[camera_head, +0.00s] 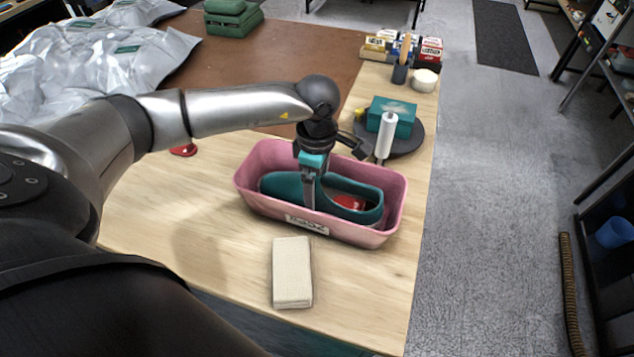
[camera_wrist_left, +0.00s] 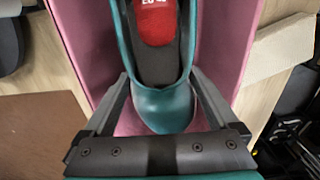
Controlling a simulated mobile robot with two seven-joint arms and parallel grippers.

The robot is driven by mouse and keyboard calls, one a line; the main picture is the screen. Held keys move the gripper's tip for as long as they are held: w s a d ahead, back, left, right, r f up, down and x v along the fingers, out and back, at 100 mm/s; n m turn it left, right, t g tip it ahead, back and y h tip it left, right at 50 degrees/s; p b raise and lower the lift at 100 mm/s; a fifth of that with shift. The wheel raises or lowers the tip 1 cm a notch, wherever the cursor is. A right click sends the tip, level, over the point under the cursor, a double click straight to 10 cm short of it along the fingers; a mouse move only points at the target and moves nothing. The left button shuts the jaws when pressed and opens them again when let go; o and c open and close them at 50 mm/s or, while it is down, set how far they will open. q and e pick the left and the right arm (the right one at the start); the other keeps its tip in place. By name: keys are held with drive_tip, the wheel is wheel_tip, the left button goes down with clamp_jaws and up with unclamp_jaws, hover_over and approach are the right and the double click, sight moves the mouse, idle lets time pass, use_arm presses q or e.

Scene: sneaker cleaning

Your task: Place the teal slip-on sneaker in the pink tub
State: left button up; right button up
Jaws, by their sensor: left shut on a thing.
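The teal slip-on sneaker (camera_head: 279,184) is inside the walls of the pink tub (camera_head: 366,237), lying lengthwise, with a red insole patch showing. I cannot tell whether its sole touches the tub floor. My left gripper (camera_head: 309,204) reaches down into the tub from above and is shut on the sneaker. In the left wrist view, the fingers of my left gripper (camera_wrist_left: 163,98) lie on both sides of the teal sneaker (camera_wrist_left: 160,108) at one end, and the pink tub (camera_wrist_left: 76,45) shows around it. My right gripper is not in view.
A cream block (camera_head: 292,272) lies in front of the tub. Behind it, a white roller or bottle (camera_head: 386,136) and a teal box (camera_head: 392,118) stand by a dark round tray (camera_head: 408,141). A red item (camera_head: 184,150) lies left. The table front-left is clear.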

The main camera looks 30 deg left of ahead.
use_arm(q)
drive_tip(key=shift+r, duration=0.1)
drive_tip(key=o, duration=1.3)
drive_tip(key=shift+o, duration=0.2)
wheel_tip(320, 180, up, 12)
drive_tip(key=shift+r, duration=0.1)
drive_tip(key=shift+s, duration=0.15)
